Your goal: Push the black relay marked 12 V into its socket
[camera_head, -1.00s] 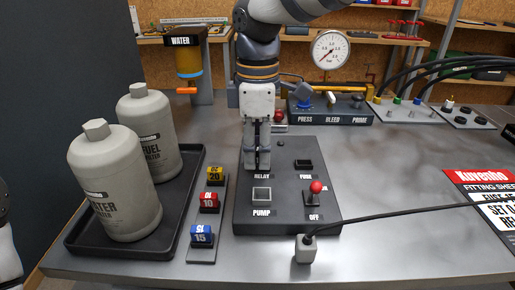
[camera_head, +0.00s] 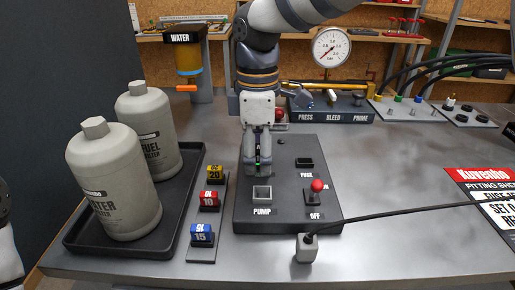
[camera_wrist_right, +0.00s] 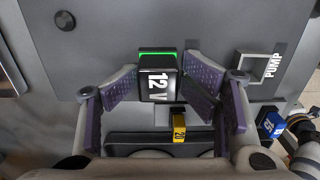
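The black relay (camera_wrist_right: 160,86) marked 12 V shows in the right wrist view with a bright green strip along one edge. In the head view only a small part of it shows between my right fingers, at the relay place of the dark panel (camera_head: 290,218). Its socket is hidden beneath it and the fingers; I cannot tell how deep it sits. My right gripper (camera_head: 257,170) is low over the panel, with its fingers spread on either side of the relay. The purple pads stand apart, open around it. My left gripper is not in view.
The panel also has an empty PUMP socket (camera_head: 262,194), a fuse slot (camera_head: 304,162) and a red-knobbed lever (camera_head: 317,186). Left of it are several coloured fuses (camera_head: 209,200) and a black tray (camera_head: 85,243) with two filter bottles. A cable plug (camera_head: 307,247) lies in front.

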